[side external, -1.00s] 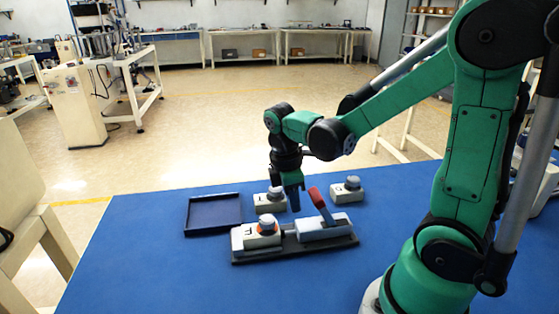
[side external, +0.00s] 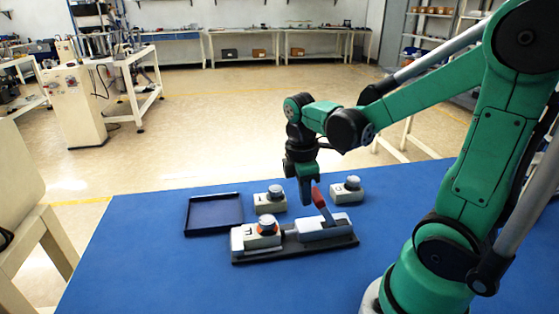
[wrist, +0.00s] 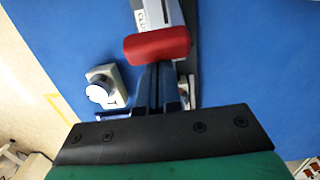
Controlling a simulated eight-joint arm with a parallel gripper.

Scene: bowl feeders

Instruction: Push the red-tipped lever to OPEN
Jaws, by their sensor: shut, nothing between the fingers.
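The red-tipped lever (side external: 319,198) rises tilted from a light grey housing (side external: 322,228) on a dark base plate (side external: 290,249). In the wrist view its red tip (wrist: 157,46) lies just ahead of my fingers. My gripper (side external: 307,203) is shut and empty, pointing down right beside the lever's left side. It also shows in the wrist view (wrist: 158,82). The fingers look very close to the red tip; I cannot tell whether they touch it. Partial lettering shows on the housing in the wrist view, too cropped to read fully.
A white block with a grey knob and orange ring (side external: 263,236) sits on the plate's left end. Two similar knobbed blocks (side external: 270,206) (side external: 347,194) stand behind. A dark blue tray (side external: 188,215) lies left. The blue table (side external: 140,270) is clear in front.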

